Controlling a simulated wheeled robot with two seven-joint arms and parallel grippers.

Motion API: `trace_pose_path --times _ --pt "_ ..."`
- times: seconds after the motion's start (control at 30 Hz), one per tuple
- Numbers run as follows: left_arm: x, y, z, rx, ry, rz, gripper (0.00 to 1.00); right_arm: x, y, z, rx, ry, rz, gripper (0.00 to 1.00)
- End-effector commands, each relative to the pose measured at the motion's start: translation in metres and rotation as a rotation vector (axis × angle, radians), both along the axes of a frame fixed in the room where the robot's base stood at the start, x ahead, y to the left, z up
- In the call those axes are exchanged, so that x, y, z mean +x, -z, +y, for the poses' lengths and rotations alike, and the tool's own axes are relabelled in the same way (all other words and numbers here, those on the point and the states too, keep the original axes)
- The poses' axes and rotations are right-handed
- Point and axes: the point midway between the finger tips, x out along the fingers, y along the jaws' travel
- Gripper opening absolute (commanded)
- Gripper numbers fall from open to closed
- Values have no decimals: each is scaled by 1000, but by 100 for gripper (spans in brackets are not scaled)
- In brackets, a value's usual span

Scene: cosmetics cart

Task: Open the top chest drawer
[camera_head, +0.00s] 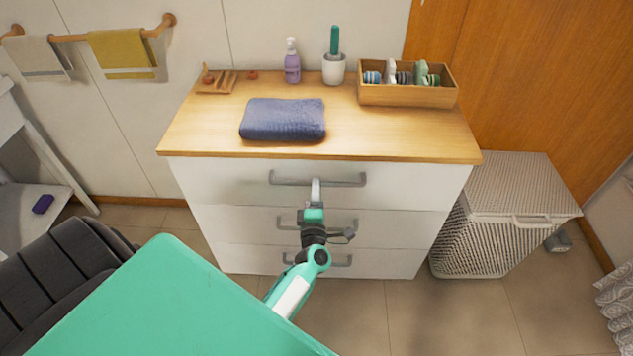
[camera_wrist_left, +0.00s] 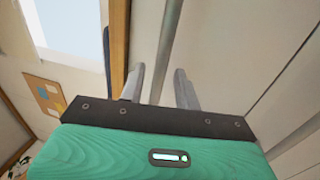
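The white chest has a stack of three drawers under a wooden top. The top drawer (camera_head: 225,182) looks shut, flush with the front. Its grey bar handle (camera_head: 345,181) runs across the drawer's middle. My left gripper (camera_head: 316,186) is in front of this handle, at about its middle. In the left wrist view, the two grey fingers (camera_wrist_left: 160,72) are spread apart. The handle bar (camera_wrist_left: 168,45) passes between them in the picture, with a gap showing on each side. My right gripper is in neither view.
On the wooden top (camera_head: 390,140) are a folded blue towel (camera_head: 283,119), a purple pump bottle (camera_head: 292,62), a white pot (camera_head: 333,69) and a wooden box (camera_head: 405,94). A wicker hamper (camera_head: 480,235) stands right of the chest. The floor (camera_head: 380,315) in front is clear.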

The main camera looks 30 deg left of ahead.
Motion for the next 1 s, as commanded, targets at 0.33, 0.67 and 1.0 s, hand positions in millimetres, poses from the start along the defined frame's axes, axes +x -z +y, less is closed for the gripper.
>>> trace_pose_path --times 0.33,0.67,1.0 --pt "22 -5 13 0 1 1 33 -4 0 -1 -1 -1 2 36" --pt "22 -5 13 0 1 1 11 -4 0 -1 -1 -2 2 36" --pt "21 -4 13 -1 2 2 0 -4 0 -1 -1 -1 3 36"
